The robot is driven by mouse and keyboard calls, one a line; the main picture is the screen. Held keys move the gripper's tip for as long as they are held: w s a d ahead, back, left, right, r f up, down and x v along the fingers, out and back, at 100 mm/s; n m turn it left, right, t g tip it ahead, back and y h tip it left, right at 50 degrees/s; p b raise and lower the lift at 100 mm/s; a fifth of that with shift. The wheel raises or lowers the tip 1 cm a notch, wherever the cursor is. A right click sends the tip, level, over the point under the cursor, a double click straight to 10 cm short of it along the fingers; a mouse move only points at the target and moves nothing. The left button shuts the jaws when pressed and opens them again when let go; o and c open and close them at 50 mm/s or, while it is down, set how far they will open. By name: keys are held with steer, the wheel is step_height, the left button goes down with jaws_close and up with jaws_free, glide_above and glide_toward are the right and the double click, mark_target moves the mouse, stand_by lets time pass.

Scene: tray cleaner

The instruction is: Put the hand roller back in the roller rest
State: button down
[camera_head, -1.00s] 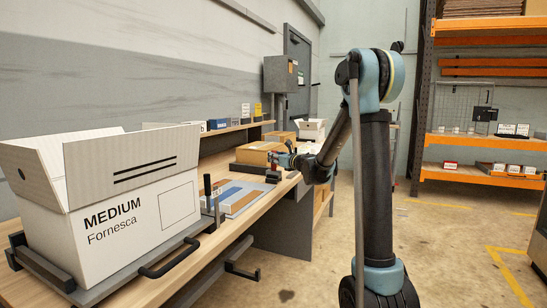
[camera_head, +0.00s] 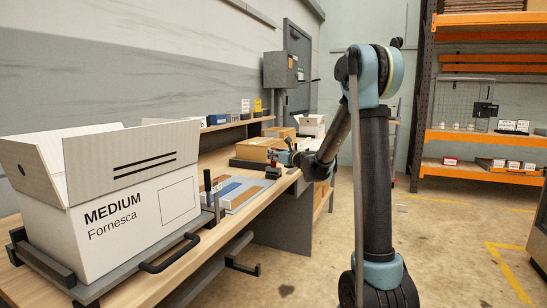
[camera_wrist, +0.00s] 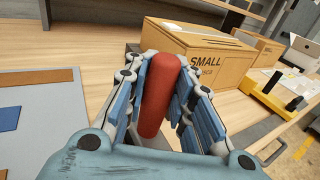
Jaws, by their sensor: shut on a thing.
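My gripper (camera_wrist: 168,80) is shut on the upright red handle of the hand roller (camera_wrist: 159,95) in the wrist view, with blue-padded fingers on both sides. The lower end of the roller is hidden by the handle and fingers. In the head view my gripper (camera_head: 284,157) is small, at the far end of the bench, above a small dark block (camera_head: 273,172) at the board's far edge. I cannot tell whether this block is the roller rest or part of the roller.
A SMALL cardboard box (camera_wrist: 207,62) stands just beyond my gripper. The grey board (camera_wrist: 63,125) with blue and brown strips lies to the left. A yellow and black device (camera_wrist: 270,100) is at right. A large MEDIUM box (camera_head: 125,215) fills the near bench.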

steer(key=c, duration=1.3)
jaws_free()
steer(key=shift+d, duration=0.1)
steer(key=v, duration=1.2)
steer(key=s+f+n+g, duration=0.3)
steer(key=s+n+g, duration=0.1)
steer(key=s+n, duration=0.6)
steer(key=s+d+f+n+g+h, duration=0.2)
steer(key=s+d+f+n+h, duration=0.2)
steer(key=s, duration=0.7)
steer(key=s+d+f+n+g+h, duration=0.2)
steer(key=s+d+f+n+h, duration=0.1)
steer(key=s+d+f+n, duration=0.5)
steer(key=s+d+f+n+g+h, duration=0.3)
steer(key=s+d+f+n, duration=0.3)
steer(key=s, duration=0.9)
steer(key=shift+d+f+h, duration=0.55)
steer(key=shift+d+h, duration=0.25)
steer(key=shift+d, duration=0.15)
